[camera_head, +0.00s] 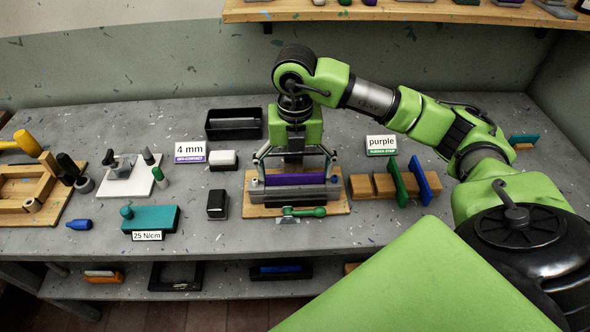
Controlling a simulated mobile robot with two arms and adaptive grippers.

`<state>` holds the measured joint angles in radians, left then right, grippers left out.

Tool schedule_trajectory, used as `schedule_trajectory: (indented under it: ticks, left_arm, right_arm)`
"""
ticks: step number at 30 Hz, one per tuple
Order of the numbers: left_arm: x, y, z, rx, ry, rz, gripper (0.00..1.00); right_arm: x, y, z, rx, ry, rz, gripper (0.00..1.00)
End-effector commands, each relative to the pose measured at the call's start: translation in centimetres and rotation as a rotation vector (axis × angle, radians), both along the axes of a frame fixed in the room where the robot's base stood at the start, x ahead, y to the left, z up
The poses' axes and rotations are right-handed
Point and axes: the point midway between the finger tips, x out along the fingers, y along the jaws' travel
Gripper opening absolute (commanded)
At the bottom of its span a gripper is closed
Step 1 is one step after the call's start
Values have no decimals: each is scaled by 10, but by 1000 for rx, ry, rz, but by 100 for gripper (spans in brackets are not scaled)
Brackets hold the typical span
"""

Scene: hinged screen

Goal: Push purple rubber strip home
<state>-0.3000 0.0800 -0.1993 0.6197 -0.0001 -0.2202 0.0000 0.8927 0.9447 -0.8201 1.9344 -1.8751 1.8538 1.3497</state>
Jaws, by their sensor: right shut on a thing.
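The purple rubber strip (297,180) lies level along the top of a long grey bar-shaped holder (290,194) on a wooden board (262,210). My right gripper (295,173) comes straight down over it. Its two fingers are spread wide, one near each end of the strip, and it is shut on the strip. Whether the strip is fully seated in the holder is too small to tell. A green-handled tool (304,212) lies at the board's front. My left gripper is not in view.
A wooden rack with green (397,180) and blue (419,181) strips stands right of the board. A small black block (217,205) and teal block (150,220) sit left. Bare bench separates them.

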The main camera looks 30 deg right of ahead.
Motion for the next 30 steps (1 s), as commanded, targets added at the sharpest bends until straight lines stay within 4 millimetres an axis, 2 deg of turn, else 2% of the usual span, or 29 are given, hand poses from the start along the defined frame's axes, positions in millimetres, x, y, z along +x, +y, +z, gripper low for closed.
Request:
schedule_trajectory:
  ticks: [13, 14, 15, 25, 30]
  left_arm:
    - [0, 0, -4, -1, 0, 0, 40]
    - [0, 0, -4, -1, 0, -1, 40]
    - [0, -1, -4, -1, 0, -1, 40]
    - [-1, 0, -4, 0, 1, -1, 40]
    - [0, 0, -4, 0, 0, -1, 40]
  right_arm:
    - [0, 0, -4, 0, 0, 0, 65]
    - [0, 0, -4, 0, 0, 0, 96]
    - [0, 0, -4, 0, 0, 0, 100]
    - [0, 0, 0, 0, 0, 0, 100]
    - [1, 0, 24, 1, -4, 1, 100]
